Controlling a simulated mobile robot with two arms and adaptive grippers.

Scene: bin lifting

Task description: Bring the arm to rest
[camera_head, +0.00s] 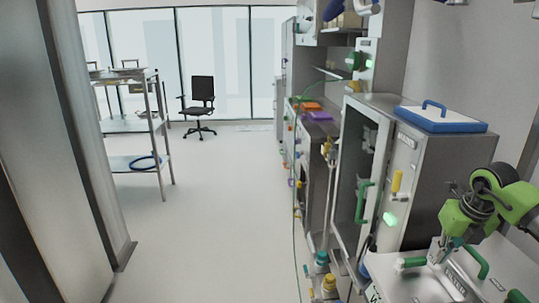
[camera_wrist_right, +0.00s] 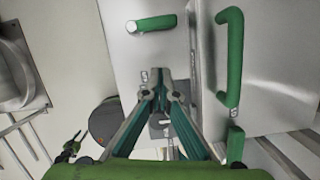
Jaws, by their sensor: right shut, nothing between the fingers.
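My right arm, green and black, comes in at the right edge of the head view. Its gripper (camera_head: 437,258) points down, close to a metal front with green handles. In the right wrist view the two grey-green fingers of the gripper (camera_wrist_right: 155,96) come together at the tips, shut with nothing between them. A long green handle (camera_wrist_right: 234,58) lies to the right of the fingers and a short green handle (camera_wrist_right: 156,23) above them. The gripper appears apart from both. My left gripper is not in view.
A steel cabinet (camera_head: 425,165) with an open door (camera_head: 359,170) stands left of my arm. A blue-rimmed tray (camera_head: 441,117) lies on top. A metal shelf rack (camera_head: 133,124) and black chair (camera_head: 201,92) stand farther back. The floor (camera_head: 220,215) between is clear.

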